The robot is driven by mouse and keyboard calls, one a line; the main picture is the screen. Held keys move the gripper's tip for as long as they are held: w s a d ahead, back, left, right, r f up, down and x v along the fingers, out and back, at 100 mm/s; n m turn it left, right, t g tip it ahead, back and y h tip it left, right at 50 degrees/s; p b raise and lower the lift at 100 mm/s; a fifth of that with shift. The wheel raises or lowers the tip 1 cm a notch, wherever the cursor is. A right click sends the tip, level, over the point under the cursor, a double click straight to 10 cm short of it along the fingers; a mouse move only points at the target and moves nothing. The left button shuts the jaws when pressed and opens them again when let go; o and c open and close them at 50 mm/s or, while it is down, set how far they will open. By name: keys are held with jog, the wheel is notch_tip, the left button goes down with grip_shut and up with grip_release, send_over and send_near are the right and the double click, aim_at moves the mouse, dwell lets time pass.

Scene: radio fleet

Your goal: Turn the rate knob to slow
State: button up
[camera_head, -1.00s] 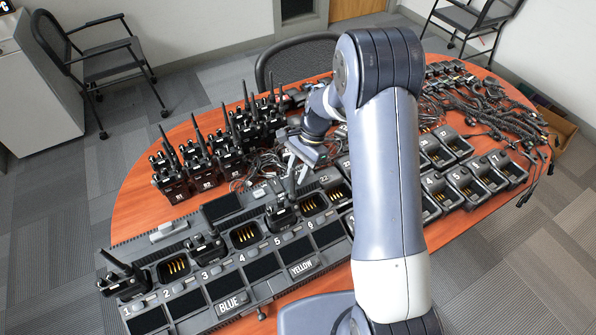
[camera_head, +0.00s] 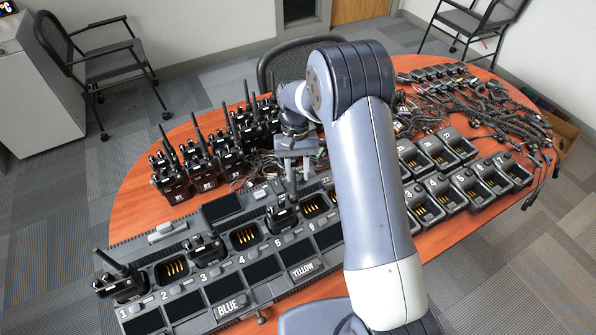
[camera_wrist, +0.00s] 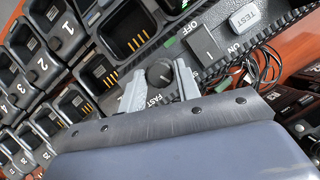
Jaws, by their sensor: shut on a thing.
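The rate knob (camera_wrist: 160,73) is a round dark knob in the wrist view, on the black charger panel. The word FAST is printed beside it, on the side towards my gripper. No SLOW label can be read, and I cannot tell where the knob points. My gripper (camera_wrist: 160,78) has its two grey fingers on opposite sides of the knob and is shut on it. In the head view my gripper (camera_head: 297,182) points down at the back edge of the charger rack (camera_head: 255,217); the knob is hidden there.
Beside the knob are a rocker switch (camera_wrist: 208,49) marked OFF and ON and a grey TEST button (camera_wrist: 249,15). Radios (camera_head: 205,247) stand in some charger slots, and more radios (camera_head: 172,180) stand behind on the left. Loose cables lie behind the gripper.

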jog(key=shift+a+n+t+h, duration=0.15)
jog(key=shift+n+h, duration=0.3)
jog(key=shift+n, duration=0.65)
jog(key=shift+n+t+h, duration=0.15)
jog(key=shift+n+h, duration=0.3)
jog(key=shift+n, duration=0.65)
jog(key=o, duration=1)
jog(key=shift+c, duration=0.2)
jog(key=b+v, duration=0.1)
jog(key=v, duration=0.9)
jog(key=shift+w+r, duration=0.2)
jog(key=shift+r, duration=0.15)
